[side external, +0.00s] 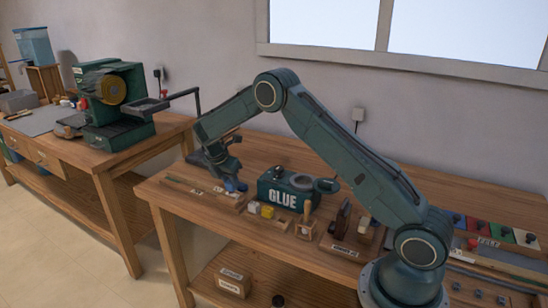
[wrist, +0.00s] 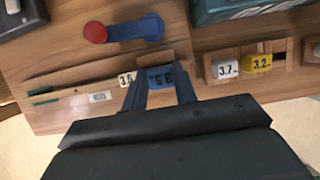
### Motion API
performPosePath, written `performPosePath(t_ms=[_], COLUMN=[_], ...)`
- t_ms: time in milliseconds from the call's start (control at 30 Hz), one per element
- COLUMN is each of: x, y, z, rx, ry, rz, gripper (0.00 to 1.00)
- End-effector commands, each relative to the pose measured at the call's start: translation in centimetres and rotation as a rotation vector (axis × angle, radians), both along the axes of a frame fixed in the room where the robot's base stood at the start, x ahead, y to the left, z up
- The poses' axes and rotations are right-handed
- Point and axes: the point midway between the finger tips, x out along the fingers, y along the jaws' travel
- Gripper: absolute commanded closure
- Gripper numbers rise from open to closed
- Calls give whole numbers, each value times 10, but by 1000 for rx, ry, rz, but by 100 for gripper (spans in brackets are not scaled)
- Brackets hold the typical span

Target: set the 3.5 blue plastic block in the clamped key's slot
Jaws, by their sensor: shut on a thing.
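In the wrist view, the blue block (wrist: 160,77) sits between the two fingertips of my gripper (wrist: 160,88), its 3.5 marking upside down. My gripper is shut on it. The clamped key (wrist: 75,88) is a pale wooden strip to the left, with a white 3.5 tag (wrist: 127,79) near its right end. The block is beside that tag, over or at the wooden fixture; I cannot tell whether it is seated in the slot. In the side view my gripper (side external: 230,180) is low over the fixture, and the block shows as a small blue patch.
A blue lever with a red knob (wrist: 95,32) lies behind the key. A wooden rack to the right holds a white 3.7 block (wrist: 226,68) and a yellow 3.2 block (wrist: 257,63). A green GLUE box (side external: 287,192) stands close to the right of my gripper.

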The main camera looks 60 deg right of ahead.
Motion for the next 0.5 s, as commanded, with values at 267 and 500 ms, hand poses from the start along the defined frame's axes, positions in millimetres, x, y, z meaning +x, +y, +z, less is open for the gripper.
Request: performPosePath(t_ms=[267,500], x=[0,0], y=[0,0], z=[-3,-5], rx=[0,0], ry=[0,1], rz=[0,0], gripper=[93,93])
